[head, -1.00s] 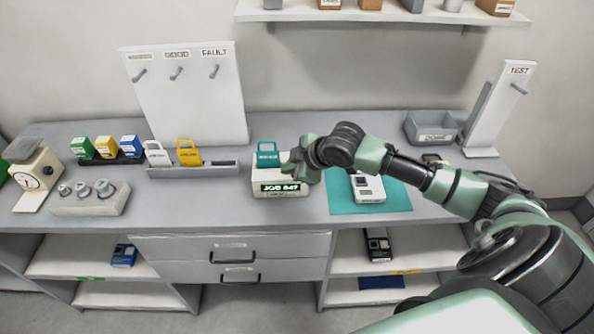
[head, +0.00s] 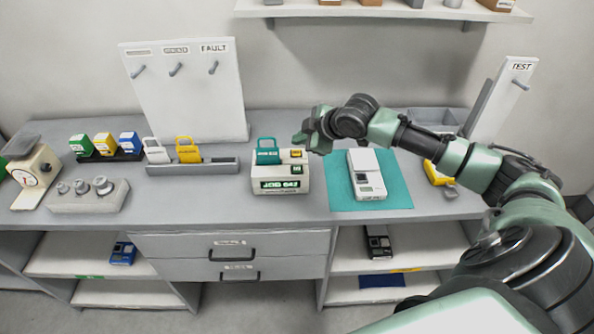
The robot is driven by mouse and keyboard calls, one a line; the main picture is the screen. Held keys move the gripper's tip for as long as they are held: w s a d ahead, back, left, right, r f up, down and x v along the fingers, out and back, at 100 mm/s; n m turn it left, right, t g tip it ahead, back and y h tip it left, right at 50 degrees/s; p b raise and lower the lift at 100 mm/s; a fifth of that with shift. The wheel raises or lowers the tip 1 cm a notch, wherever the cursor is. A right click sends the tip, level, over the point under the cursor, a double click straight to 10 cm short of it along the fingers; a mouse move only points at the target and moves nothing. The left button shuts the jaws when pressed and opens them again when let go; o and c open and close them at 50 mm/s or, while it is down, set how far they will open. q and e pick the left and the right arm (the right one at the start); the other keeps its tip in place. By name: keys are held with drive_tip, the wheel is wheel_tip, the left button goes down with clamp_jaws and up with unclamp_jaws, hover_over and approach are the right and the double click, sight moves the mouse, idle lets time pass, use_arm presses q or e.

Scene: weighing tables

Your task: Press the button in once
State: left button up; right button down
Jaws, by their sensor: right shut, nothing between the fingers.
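A white box (head: 266,207) with a lit green "JOB" display (head: 280,185) stands near the middle of the bench. A teal tag (head: 267,152) stands in its top left. On its right side are a small yellow button-like part (head: 296,154) and a dark green one (head: 296,169); I cannot tell whether either is pressed in. My right gripper (head: 300,139) is shut and empty, just above and behind the box's right top, and looks apart from it. My left gripper is not in view.
A white handheld device (head: 368,183) lies on a teal mat (head: 398,199) right of the box. A yellow device (head: 436,174) lies beyond the mat, partly behind my arm. A grey rack (head: 216,166) with white and yellow tags stands left. Bench in front of the box is clear.

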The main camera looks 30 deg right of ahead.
drive_tip(key=b, duration=0.6)
hover_over(300, 171)
wheel_tip(300, 171, down, 6)
drive_tip(key=shift+w+r, duration=0.1)
drive_tip(key=shift+f, duration=1)
drive_tip(key=shift+f, duration=0.1)
idle(0.6)
drive_tip(key=shift+f, duration=0.25)
drive_tip(key=shift+f, duration=0.5)
idle(0.7)
drive_tip(key=shift+r+p, duration=0.85)
drive_tip(key=shift+p, duration=0.2)
